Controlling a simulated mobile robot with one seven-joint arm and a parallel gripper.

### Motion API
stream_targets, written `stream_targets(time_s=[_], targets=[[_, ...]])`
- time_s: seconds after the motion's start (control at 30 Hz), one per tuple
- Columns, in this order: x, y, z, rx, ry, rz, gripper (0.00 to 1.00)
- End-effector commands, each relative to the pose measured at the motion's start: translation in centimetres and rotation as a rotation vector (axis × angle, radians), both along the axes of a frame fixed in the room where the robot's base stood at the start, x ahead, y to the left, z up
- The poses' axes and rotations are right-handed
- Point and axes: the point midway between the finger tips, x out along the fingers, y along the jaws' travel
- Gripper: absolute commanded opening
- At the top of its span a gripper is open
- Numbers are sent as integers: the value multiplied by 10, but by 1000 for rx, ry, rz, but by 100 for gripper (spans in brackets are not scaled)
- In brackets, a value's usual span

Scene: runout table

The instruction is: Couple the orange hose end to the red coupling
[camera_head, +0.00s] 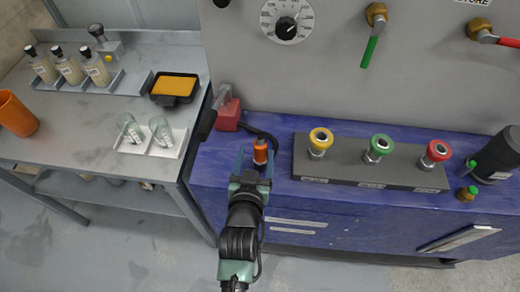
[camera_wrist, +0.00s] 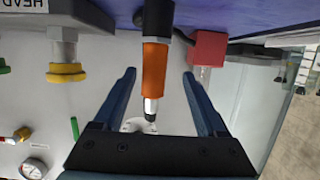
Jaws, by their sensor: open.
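The orange hose end (camera_head: 260,152) stands near the left end of the blue bench, with a black hose by it. In the wrist view the orange hose end (camera_wrist: 155,68) has a black part at one end and a silver tip at the other. My gripper (camera_head: 256,150) is open, its blue fingers one on each side of the hose end. In the wrist view, gaps show between the hose end and both fingers (camera_wrist: 158,75). The red coupling (camera_head: 438,151) is rightmost on a dark grey rail, well right of my gripper. It is not seen in the wrist view.
The rail (camera_head: 345,178) also bears a yellow coupling (camera_head: 321,138) and a green coupling (camera_head: 380,145). A red block (camera_head: 227,115) sits behind and left of the hose end. A black cylinder (camera_head: 496,155) stands at far right. A side table (camera_head: 60,140) with bottles is left.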

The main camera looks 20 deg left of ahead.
Motion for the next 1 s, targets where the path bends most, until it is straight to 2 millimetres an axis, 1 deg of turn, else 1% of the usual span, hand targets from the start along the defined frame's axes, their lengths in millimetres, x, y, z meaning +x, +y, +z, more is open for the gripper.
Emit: stream_targets(time_s=[0.03, 0.17, 0.27, 0.5, 0.6, 0.7, 0.9, 0.93, 1.0], targets=[[4, 1, -1, -1, -1, 0, 74], [9, 2, -2, 0, -1, 0, 74], [16, 2, -3, 0, -1, 0, 74], [46, 5, -13, 0, -2, 0, 74], [54, 7, -15, 0, -2, 0, 74], [57, 8, -17, 0, -1, 0, 74], [57, 9, -17, 0, -1, 0, 74], [57, 9, -17, 0, -1, 0, 72], [57, 8, -17, 0, -1, 0, 60]])
